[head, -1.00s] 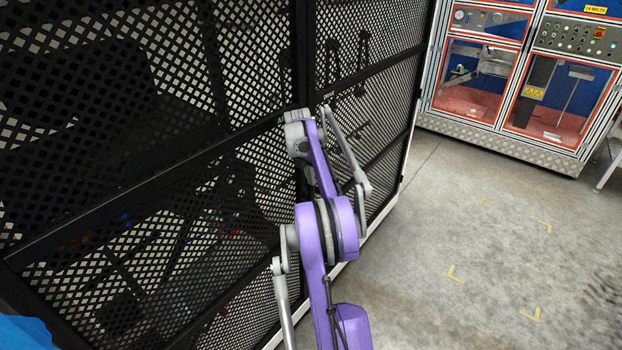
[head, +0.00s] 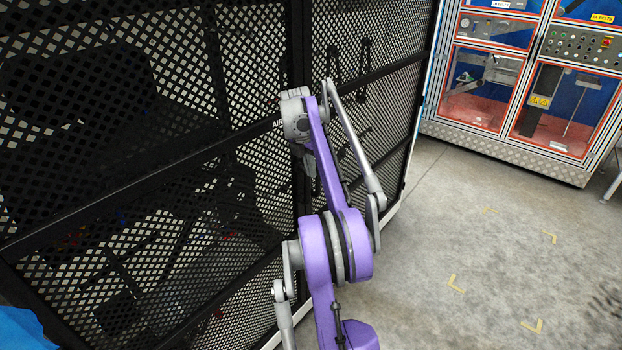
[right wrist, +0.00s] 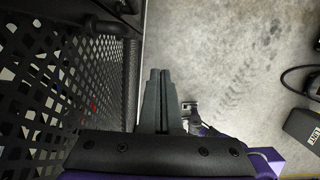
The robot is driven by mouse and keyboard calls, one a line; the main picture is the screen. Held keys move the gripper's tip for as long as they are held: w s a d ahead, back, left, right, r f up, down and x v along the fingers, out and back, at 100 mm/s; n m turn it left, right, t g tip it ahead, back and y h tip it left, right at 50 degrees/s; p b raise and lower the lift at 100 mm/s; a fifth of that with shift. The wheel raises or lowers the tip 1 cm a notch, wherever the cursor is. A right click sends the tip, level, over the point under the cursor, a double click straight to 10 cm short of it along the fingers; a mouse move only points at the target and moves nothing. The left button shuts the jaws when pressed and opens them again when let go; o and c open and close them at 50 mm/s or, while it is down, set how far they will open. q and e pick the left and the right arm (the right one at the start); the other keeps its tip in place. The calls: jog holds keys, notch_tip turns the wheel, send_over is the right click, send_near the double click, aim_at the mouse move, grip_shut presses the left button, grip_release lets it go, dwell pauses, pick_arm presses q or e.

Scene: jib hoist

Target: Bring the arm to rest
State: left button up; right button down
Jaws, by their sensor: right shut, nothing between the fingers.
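My right arm, purple and grey, reaches up the middle of the head view in front of the black mesh panels. Its gripper (head: 309,165) hangs below the grey wrist, partly hidden by the purple forearm. In the right wrist view the two grey fingers (right wrist: 159,76) lie together with nothing between them. They point along the white bottom edge of the mesh enclosure, over bare floor. Whether the arm touches the mesh cannot be told. My left gripper is not in view.
The black mesh enclosure (head: 150,165) fills the left and runs close to my right arm. A glazed cabinet with red-edged doors (head: 520,125) stands at the back right. Concrete floor (head: 465,220) with yellow corner marks is clear. A dark box (right wrist: 303,126) and cable lie right in the wrist view.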

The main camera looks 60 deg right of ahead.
jog(key=shift+s+a+r, duration=0.1)
jog(key=shift+s+r, duration=0.2)
jog(key=shift+r, duration=0.1)
jog(key=shift+w, duration=0.1)
jog(key=w+a+f+m+t, duration=0.1)
jog(key=w+a+m+t, duration=0.2)
jog(key=a, duration=1.1)
jog(key=w+a+f+m, duration=0.1)
jog(key=w+a+m, duration=0.25)
jog(key=a, duration=1.15)
jog(key=s+a+f+m+t+y, duration=0.1)
jog(key=s+a+f+m, duration=0.4)
jog(key=a, duration=0.6)
jog(key=s+a+f+m+t+y, duration=0.1)
jog(key=s+a+f+m, duration=0.3)
jog(key=s+a+f, duration=0.4)
jog(key=s+a+t, duration=0.1)
jog(key=a, duration=0.3)
jog(key=shift+s+f+m+y, duration=0.15)
jog(key=shift+f+m+y, duration=0.05)
jog(key=shift+m+y, duration=0.15)
